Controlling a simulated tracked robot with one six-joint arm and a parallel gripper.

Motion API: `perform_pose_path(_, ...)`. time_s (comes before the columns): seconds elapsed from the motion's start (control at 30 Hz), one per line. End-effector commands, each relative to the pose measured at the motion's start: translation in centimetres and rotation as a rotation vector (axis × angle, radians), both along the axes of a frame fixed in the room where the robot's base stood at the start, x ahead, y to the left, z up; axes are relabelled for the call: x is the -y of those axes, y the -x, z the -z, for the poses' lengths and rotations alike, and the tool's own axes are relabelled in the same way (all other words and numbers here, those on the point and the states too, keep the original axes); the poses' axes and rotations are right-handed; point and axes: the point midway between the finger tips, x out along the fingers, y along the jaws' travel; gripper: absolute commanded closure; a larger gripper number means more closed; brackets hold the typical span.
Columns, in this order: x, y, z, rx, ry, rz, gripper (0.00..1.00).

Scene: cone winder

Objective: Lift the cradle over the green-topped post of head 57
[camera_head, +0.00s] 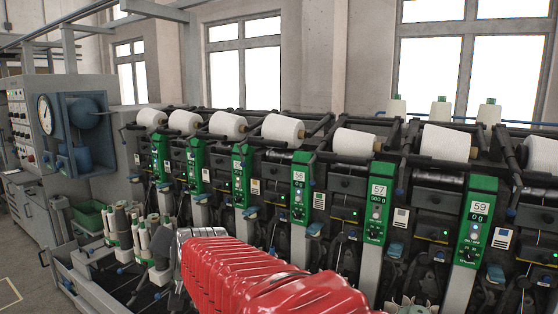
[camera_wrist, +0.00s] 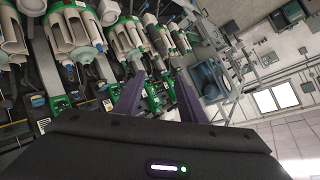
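Head 57's green-topped post (camera_head: 378,200) stands right of centre in the head view, with its number at the top. A white yarn package (camera_head: 357,141) sits above it to the left. Dark cradle arms are beside the package, but I cannot make out the cradle clearly. My gripper (camera_wrist: 158,82) shows in the wrist view as two purple fingers spread apart with nothing between them. Green posts and white packages lie tilted beyond the fingers; I cannot tell which head they belong to.
A grey cabinet (camera_head: 62,140) with a gauge is at the left. A trough (camera_head: 85,283) with upright white cones is at lower left. Open floor shows at the far left.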

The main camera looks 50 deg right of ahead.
Motion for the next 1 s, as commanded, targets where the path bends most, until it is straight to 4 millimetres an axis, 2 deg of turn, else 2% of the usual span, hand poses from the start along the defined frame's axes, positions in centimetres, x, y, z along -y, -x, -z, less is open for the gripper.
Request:
perform_pose_path(0.03,2.5,-1.0,-0.5,0.045,-0.021,0.062,0.63)
perform_pose_path(0.17,9.0,-3.0,-2.3,0.19,-0.071,0.211,0.63)
perform_pose_path(0.2,11.2,-3.3,-2.8,0.233,-0.081,0.265,0.63)
perform_pose_path(0.33,18.2,-3.7,-4.3,0.386,-0.119,0.419,0.63)
perform_pose_path(0.47,25.3,-2.9,-5.4,0.545,-0.143,0.566,0.63)
perform_pose_path(0.6,32.8,-0.5,-6.1,0.722,-0.15,0.714,0.63)
perform_pose_path(0.67,36.0,1.0,-6.2,0.798,-0.148,0.776,0.63)
perform_pose_path(0.8,42.7,5.2,-6.3,0.98,-0.124,0.907,0.63)
perform_pose_path(0.9,46.5,8.6,-6.1,1.096,-0.098,0.982,0.63)
perform_pose_path(1.0,48.9,11.2,-6.0,1.182,-0.073,1.031,0.63)
